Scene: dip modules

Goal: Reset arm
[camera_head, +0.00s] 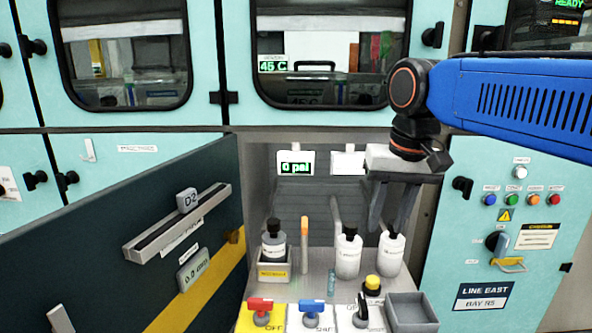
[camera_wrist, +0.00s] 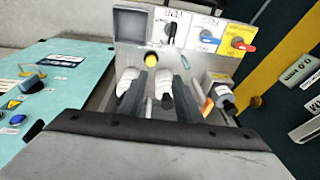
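My gripper (camera_head: 393,226) hangs from my blue arm at the right of the head view, fingers pointing down, above and in front of the open bay. Its two fingers are parted with nothing between them that I can see held. It also shows in the wrist view (camera_wrist: 163,68), fingers apart. Two white bottles with dark caps stand below and behind the fingers, a left one (camera_head: 348,256) and a right one (camera_head: 391,255). I cannot tell how close the fingertips are to the right bottle.
The dark open door (camera_head: 100,262) fills the left. A grey bottle (camera_head: 273,243) in a holder and an orange stick (camera_head: 304,245) stand in the bay. Red (camera_head: 261,308), blue (camera_head: 311,308) and black switches, a yellow button (camera_head: 372,283) and an empty grey tray (camera_head: 411,318) are in front.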

